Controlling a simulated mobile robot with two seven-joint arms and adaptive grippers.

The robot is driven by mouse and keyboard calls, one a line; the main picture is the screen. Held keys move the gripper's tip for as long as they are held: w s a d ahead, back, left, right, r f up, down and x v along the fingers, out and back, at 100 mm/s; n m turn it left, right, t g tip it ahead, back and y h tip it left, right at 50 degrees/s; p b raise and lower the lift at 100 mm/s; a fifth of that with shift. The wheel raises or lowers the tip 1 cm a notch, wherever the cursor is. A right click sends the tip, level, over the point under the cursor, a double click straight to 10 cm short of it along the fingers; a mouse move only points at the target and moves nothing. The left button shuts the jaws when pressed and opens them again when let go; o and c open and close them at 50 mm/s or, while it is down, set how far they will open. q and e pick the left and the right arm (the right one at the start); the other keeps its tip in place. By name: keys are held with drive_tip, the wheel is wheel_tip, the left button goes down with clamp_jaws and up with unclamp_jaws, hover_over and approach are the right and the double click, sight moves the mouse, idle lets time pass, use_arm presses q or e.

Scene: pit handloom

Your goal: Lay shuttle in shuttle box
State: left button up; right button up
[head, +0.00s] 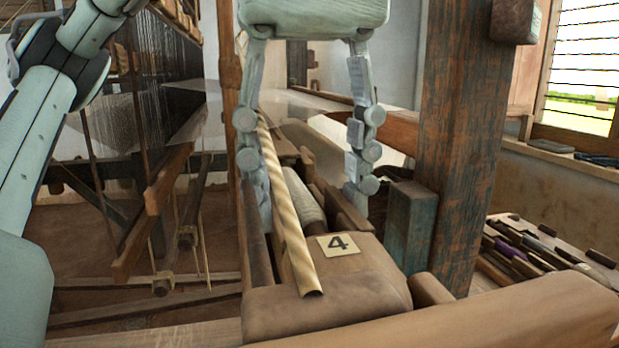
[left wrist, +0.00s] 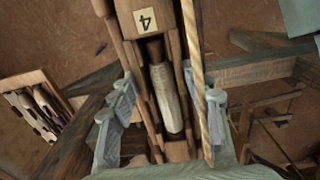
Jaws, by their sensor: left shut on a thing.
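The shuttle, with a pale rounded core (head: 306,197), is between the fingers of my left gripper (head: 307,175). Its core also shows in the left wrist view (left wrist: 166,95), with darker wood at both ends. My left gripper is shut on the shuttle from above, one finger on each side. Long wooden strips flank the core. What looks like the shuttle box (head: 325,305) has a wooden end block with a "4" plate. The core lines up lengthwise with this block. I cannot tell whether the shuttle touches the box floor. My right gripper is not in view.
A light striped rod (head: 283,215) runs along the left side of the block. A thick worn post (head: 470,130) stands close on the right. A rack (head: 495,265) with several shuttles lies beyond it. A wooden beam (head: 490,318) crosses the front. Loom threads hang at left.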

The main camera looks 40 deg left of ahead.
use_arm(q)
drive_tip(key=o, duration=1.5)
drive_tip(key=shift+r, duration=0.1)
wheel_tip(320, 180, up, 5)
drive_tip(key=p, duration=0.4)
drive_tip(key=shift+r+p, duration=0.1)
drive_tip(key=shift+p, duration=0.3)
drive_tip(key=shift+r, duration=1.3)
